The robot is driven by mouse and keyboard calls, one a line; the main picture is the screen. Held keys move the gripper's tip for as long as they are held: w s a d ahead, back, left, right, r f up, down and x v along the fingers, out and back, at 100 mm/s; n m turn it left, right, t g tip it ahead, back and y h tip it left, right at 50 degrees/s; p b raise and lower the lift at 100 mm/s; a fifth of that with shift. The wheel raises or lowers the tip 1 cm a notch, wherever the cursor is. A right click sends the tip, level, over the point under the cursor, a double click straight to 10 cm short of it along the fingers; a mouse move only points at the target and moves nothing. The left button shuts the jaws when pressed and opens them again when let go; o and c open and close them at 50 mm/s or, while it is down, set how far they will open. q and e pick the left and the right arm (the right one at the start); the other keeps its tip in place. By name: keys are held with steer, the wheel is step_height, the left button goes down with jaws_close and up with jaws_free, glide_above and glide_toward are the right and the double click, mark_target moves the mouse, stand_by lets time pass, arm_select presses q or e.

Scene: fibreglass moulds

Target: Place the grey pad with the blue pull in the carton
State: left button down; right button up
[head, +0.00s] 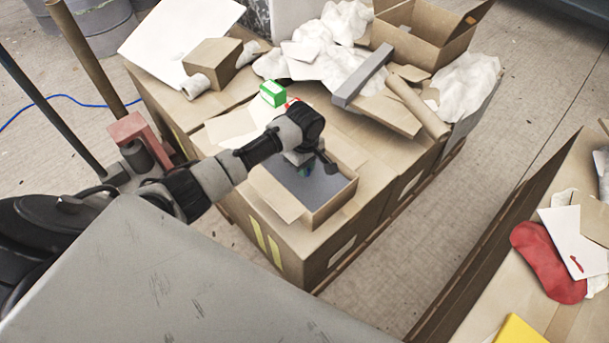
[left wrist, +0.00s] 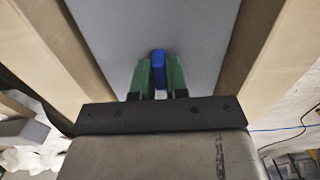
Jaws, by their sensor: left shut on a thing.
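The grey pad (head: 322,185) lies flat inside the open carton (head: 330,207) in the head view, within its cardboard walls. In the left wrist view the grey pad (left wrist: 150,28) fills the middle, with a carton wall (left wrist: 62,50) on each side. My left gripper (head: 305,171) reaches down into the carton from above. In the left wrist view its green fingers (left wrist: 158,75) are shut on the blue pull (left wrist: 158,62) of the pad. I cannot tell whether the pad rests on the carton's bottom. My right gripper is not in view.
A green and white box (head: 273,93) stands just behind the carton. Crumpled paper, a grey bar (head: 362,75), a cardboard tube (head: 417,106) and another open box (head: 428,32) crowd the back. A second surface at right holds a red pad (head: 548,262). Bare cardboard lies right of the carton.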

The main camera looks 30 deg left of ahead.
arm_select(q)
step_height(320, 180, down, 3)
steer(key=shift+f+b, duration=0.1)
steer(key=shift+b, duration=0.25)
steer(key=shift+f, duration=0.35)
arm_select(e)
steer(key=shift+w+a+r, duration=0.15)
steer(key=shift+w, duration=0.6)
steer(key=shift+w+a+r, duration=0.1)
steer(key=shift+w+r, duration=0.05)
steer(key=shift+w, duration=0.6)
arm_select(q)
steer(key=shift+f, duration=0.2)
steer(key=c, duration=1.1)
jaws_free()
